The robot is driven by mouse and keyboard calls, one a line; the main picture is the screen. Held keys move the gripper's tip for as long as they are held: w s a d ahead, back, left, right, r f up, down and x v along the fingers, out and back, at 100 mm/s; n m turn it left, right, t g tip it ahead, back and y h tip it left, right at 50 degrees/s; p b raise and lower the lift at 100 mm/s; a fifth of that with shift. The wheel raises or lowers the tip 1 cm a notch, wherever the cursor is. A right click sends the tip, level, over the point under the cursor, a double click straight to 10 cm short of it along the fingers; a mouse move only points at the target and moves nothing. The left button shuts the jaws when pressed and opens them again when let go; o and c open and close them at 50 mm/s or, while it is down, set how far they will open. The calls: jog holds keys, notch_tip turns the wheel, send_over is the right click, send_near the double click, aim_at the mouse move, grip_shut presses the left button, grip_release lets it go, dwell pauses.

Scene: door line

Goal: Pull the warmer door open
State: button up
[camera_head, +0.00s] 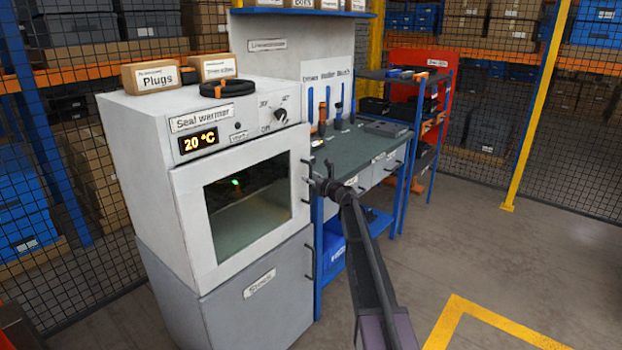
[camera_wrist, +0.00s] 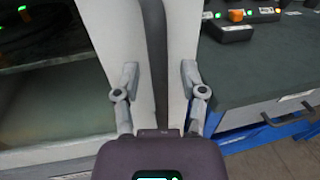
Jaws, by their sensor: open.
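The seal warmer (camera_head: 140,150) is a white box with a 20 °C display, standing on a grey lower cabinet. Its door (camera_head: 185,210) is shut and has a dark glass window (camera_head: 250,202). The dark vertical door handle (camera_head: 305,182) is at the door's right edge, partly hidden by my gripper. My gripper (camera_head: 318,180) is open in front of it. In the wrist view the handle (camera_wrist: 154,50) runs as a dark bar between the two spread fingers of my gripper (camera_wrist: 159,78), with gaps on both sides. The handle's lower end is hidden behind the gripper body.
A green-topped workbench (camera_head: 365,148) with screwdrivers stands right of the warmer. The lower cabinet (camera_head: 255,295) has its own handle (camera_head: 309,262) below. Boxes (camera_head: 150,76) and a black cable coil (camera_head: 227,87) lie on the warmer. Floor at the right is clear (camera_head: 540,250).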

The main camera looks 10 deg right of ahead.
grip_shut()
jog(key=shift+s, duration=0.15)
